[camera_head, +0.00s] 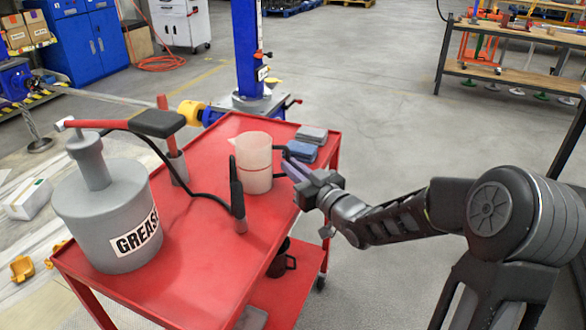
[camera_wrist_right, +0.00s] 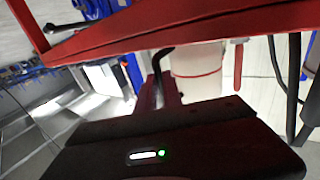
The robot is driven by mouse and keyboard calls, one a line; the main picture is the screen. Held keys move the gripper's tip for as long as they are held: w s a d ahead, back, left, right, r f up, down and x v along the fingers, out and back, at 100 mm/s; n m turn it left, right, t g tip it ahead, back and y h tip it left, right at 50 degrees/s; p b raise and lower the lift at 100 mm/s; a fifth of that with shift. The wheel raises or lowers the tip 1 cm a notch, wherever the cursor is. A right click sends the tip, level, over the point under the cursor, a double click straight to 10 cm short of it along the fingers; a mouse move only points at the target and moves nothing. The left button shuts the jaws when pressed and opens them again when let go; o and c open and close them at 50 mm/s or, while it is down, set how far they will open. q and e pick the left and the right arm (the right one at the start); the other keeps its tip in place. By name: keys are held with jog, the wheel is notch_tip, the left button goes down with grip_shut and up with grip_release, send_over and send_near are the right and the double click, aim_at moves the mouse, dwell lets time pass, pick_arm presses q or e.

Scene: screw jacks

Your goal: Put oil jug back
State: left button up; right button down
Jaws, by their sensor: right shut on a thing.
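The oil jug (camera_head: 253,160) is a pale translucent cylinder with a red line around it and a dark handle on its right. It stands upright at the far part of the red cart's top (camera_head: 215,240); I cannot tell whether it touches the surface. My right gripper (camera_head: 292,170) reaches in from the right and is shut on the jug's handle. In the right wrist view, which is upside down, the jug (camera_wrist_right: 198,72) shows beyond the fingers (camera_wrist_right: 168,95), with the dark handle between them. My left gripper is not in view.
A grey grease bucket (camera_head: 110,220) with a pump and black hose stands at the cart's left. The hose nozzle (camera_head: 237,200) stands near the jug. A dark can (camera_head: 283,262) sits on the lower shelf.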

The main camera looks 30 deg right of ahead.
jog(key=shift+f, duration=0.15)
jog(key=c, duration=1.5)
grip_release()
jog(key=shift+r, duration=0.2)
jog(key=s+d, duration=0.2)
jog(key=s, duration=0.9)
jog(key=shift+s+p, duration=0.35)
jog(key=shift+s, duration=0.05)
